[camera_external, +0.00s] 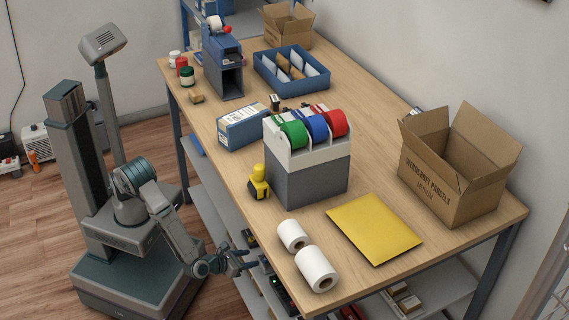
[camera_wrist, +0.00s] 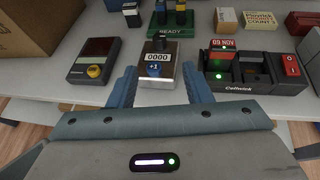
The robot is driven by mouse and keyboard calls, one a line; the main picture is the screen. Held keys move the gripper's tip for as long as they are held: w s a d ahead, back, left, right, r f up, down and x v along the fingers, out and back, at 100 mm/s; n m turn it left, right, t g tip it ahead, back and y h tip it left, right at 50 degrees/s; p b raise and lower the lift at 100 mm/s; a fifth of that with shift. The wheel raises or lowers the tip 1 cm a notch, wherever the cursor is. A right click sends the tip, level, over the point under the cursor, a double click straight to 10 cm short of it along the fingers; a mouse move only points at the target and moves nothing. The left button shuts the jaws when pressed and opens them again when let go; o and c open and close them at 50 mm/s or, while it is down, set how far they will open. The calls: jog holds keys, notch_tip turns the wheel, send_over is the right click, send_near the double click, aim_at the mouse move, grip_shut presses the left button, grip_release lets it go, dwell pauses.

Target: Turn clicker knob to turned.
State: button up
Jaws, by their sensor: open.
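The clicker (camera_wrist: 157,58) is a small grey and black box with a white display reading 0000 and a blue +1 button on its front part. It sits on the lower shelf in the wrist view. A small dark round part with a pale tip, possibly its knob (camera_wrist: 161,39), shows on its top behind the display; its turn position is too small to tell. My gripper (camera_wrist: 159,70) is open, with one blue finger on each side of the clicker's near part and nothing gripped. In the external view my gripper (camera_external: 248,262) is at the lower shelf's edge beneath the counter.
On the shelf (camera_wrist: 48,89), a dark device with a yellow button (camera_wrist: 95,62) stands left of the clicker. A black Cellwink unit (camera_wrist: 238,75) with a red switch stands right. A green READY stand (camera_wrist: 170,27) is behind. The wooden counter (camera_external: 235,185) is above.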

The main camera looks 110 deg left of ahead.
jog(key=b+x, duration=0.4)
jog(key=x, duration=0.8)
jog(key=shift+w+a+f, duration=0.15)
jog(key=shift+a+f, duration=0.1)
jog(key=shift+w+a+f, duration=0.1)
jog(key=shift+w+a, duration=0.25)
jog(key=shift+a, duration=0.15)
